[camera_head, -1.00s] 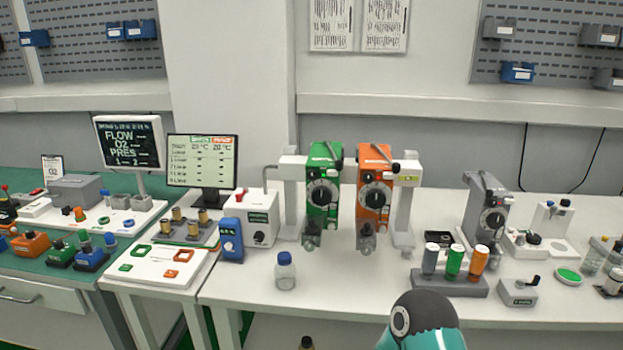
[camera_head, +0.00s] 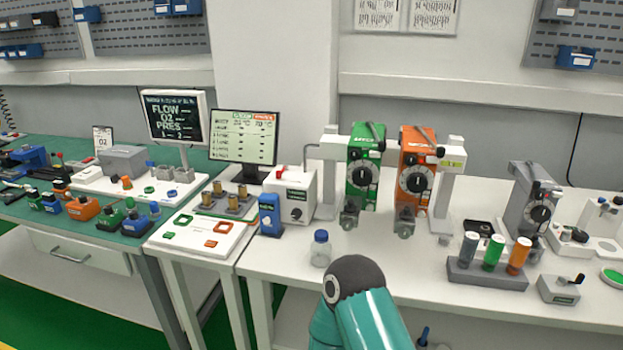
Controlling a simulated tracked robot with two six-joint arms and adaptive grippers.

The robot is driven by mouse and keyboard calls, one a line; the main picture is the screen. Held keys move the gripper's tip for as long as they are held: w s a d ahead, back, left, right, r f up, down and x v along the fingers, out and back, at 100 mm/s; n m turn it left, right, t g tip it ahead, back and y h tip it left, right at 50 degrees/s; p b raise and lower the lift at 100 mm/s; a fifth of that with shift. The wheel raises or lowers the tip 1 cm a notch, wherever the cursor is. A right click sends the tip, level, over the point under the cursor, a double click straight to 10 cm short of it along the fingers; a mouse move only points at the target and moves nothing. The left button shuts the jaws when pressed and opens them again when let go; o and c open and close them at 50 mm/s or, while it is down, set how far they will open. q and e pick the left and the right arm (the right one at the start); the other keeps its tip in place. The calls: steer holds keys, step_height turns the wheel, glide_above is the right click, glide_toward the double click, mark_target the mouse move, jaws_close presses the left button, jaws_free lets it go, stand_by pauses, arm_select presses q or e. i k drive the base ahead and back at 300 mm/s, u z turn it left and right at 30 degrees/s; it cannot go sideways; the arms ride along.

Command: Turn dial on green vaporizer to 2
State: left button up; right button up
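The green vaporizer (camera_head: 368,143) is mounted upright on a white frame at the back of the white table, right of the picture's middle. Its round dark dial (camera_head: 362,176) with a pale scale faces me. The dial's numbers and pointer setting are too small to read. An orange vaporizer (camera_head: 418,147) with a similar dial (camera_head: 416,180) hangs just to its right. A teal link of my own arm with a dark joint rises at the bottom middle, well in front of the green vaporizer. Neither of my grippers is in view.
A clear bottle with a blue cap (camera_head: 320,248) stands near the front edge, below and left of the green vaporizer. A white box (camera_head: 292,198) and a blue device (camera_head: 270,215) stand left. A grey rack (camera_head: 486,277) holds coloured cylinders at right. A grey vaporizer (camera_head: 528,200) stands beyond.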

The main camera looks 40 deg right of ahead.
mark_target(361, 177)
steer(key=z, duration=1)
steer(key=i, duration=0.1)
steer(key=u, duration=2.15)
steer(key=k, duration=2.1)
steer(key=z, duration=1.25)
steer(key=i, duration=1)
